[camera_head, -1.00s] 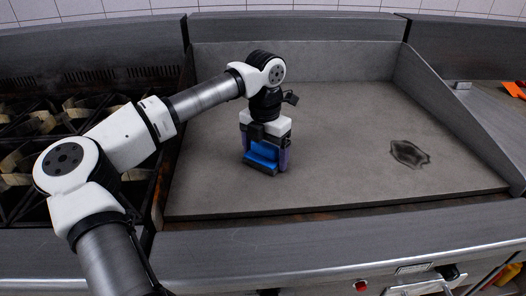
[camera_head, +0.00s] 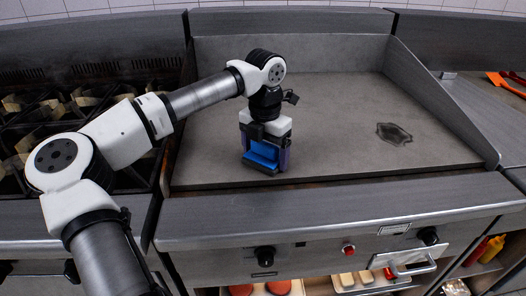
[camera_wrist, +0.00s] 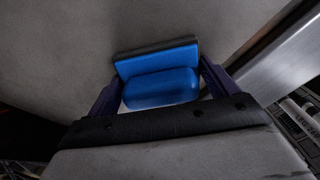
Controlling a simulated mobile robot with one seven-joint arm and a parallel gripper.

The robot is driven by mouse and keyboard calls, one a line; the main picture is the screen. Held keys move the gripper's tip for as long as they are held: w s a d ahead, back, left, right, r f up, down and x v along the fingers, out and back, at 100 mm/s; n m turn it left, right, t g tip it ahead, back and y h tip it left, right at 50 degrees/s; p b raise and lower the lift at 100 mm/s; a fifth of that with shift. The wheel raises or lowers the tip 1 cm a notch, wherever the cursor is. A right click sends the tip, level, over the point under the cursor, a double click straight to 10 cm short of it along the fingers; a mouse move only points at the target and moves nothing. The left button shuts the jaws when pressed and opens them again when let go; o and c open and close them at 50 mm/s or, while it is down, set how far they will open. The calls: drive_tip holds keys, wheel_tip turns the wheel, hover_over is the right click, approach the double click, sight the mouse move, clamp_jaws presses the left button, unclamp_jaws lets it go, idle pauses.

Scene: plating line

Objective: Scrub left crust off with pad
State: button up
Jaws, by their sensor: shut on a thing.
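My gripper (camera_head: 264,152) is shut on a blue scrub pad (camera_head: 262,153) with a dark underside, at the left part of the griddle plate (camera_head: 330,85). The pad is down at the plate and appears to touch it. In the wrist view the blue pad (camera_wrist: 160,88) sits between the two purple fingers, its dark edge toward the plate. A dark crust patch (camera_head: 394,133) lies on the right part of the plate, well apart from the pad. No crust shows around the pad; whatever lies under it is hidden.
A burner range (camera_head: 70,105) with black grates adjoins the griddle at left. Raised steel walls bound the plate at the back and sides. An orange utensil (camera_head: 505,85) lies on the counter at right. Below the front panel is a shelf with containers and bottles (camera_head: 491,249).

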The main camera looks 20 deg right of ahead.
drive_tip(key=shift+s+a+r, duration=0.1)
drive_tip(key=shift+s+r, duration=0.05)
drive_tip(key=shift+s, duration=0.2)
drive_tip(key=shift+r+p, duration=2.5)
drive_tip(key=shift+r, duration=1.45)
drive_tip(key=shift+f, duration=0.1)
